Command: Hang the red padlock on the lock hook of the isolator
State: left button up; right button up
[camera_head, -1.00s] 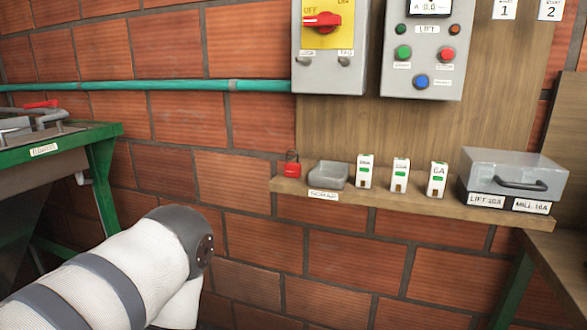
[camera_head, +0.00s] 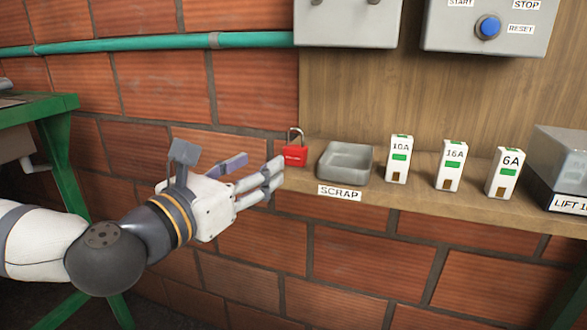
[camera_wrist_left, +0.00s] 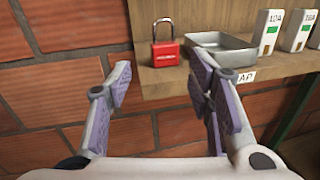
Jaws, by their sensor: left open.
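The red padlock (camera_head: 295,154) stands upright at the left end of the wooden shelf, its metal shackle on top. It also shows in the left wrist view (camera_wrist_left: 166,54), ahead of the fingers and between their lines. My left gripper (camera_head: 262,172) is open and empty, just left of the padlock and apart from it; its fingers point toward the shelf end. In the left wrist view the two fingers (camera_wrist_left: 160,85) stand wide apart. Of the isolator box (camera_head: 347,22) only the grey lower part shows, above the shelf; a small hook (camera_head: 316,2) is cut by the top edge.
On the shelf (camera_head: 380,193), right of the padlock, stand a grey scrap tray (camera_head: 345,162), the 10A (camera_head: 399,160), 16A (camera_head: 451,166) and 6A (camera_head: 505,174) blocks, and a clear-lidded box (camera_head: 565,160). A green pipe (camera_head: 150,44) crosses the brick wall. A green-framed table (camera_head: 60,150) is at left.

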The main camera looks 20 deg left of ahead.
aim_at(295, 147)
pick_arm(q)
jog(key=x, duration=0.4)
jog(key=b+x, duration=0.1)
jog(key=x, duration=0.2)
jog(key=b+x, duration=0.1)
jog(key=x, duration=0.3)
jog(key=shift+w+d+r, duration=0.25)
jog(key=shift+d, duration=0.25)
jog(key=c, duration=1)
pick_arm(e)
jog(key=s+f, duration=0.2)
jog(key=shift+s+d+f+g, duration=0.1)
jog(key=shift+s+f+g, duration=0.3)
